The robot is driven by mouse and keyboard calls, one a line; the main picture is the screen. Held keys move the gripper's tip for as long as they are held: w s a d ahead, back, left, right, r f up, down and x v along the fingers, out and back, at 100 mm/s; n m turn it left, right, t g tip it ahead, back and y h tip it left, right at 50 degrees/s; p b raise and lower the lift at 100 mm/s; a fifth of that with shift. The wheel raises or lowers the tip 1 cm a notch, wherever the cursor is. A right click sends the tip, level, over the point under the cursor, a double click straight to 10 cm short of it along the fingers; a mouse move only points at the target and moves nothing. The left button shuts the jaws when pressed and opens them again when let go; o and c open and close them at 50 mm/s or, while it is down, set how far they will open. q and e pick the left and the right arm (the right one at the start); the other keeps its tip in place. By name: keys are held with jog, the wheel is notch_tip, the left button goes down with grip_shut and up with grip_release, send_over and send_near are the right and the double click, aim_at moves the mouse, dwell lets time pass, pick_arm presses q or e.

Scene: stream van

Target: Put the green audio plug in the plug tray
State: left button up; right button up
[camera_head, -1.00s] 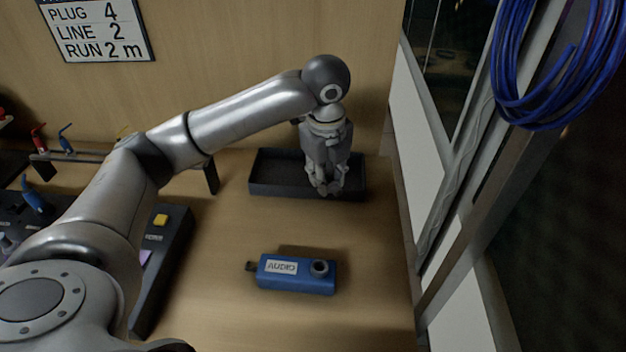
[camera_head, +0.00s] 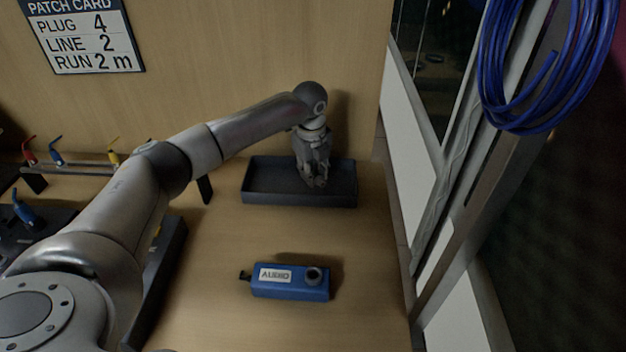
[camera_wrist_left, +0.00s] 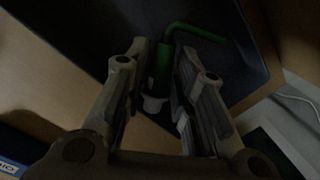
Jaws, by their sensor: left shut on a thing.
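My left gripper (camera_head: 317,181) reaches down into the right part of the dark plug tray (camera_head: 270,201) in the head view. In the left wrist view, the left gripper (camera_wrist_left: 160,92) is shut on the green audio plug (camera_wrist_left: 162,68), which has a pale lower end and a bent green cable. The dark tray (camera_wrist_left: 75,30) lies behind the plug there. I cannot tell whether the plug touches the tray floor. In the head view the plug is hidden by the gripper. My right gripper is not in view.
A blue AUDIO box (camera_head: 290,282) stands on the table in front of the tray. A rack (camera_head: 85,168) with red, blue and yellow plugs is at the left. A blue cable coil (camera_head: 545,70) hangs at the upper right. Bare table lies between tray and box.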

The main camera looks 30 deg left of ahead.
aim_at(313, 190)
pick_arm(q)
jog(key=shift+w+a+f, duration=0.2)
jog(key=shift+w+f, duration=0.05)
jog(key=shift+f, duration=1.7)
jog(key=o, duration=1)
jog(key=shift+f, duration=0.15)
jog(key=shift+o, duration=0.2)
notch_tip(313, 190, up, 12)
jog(key=s, duration=0.1)
jog(key=shift+s+d, duration=0.2)
jog(key=shift+s, duration=0.15)
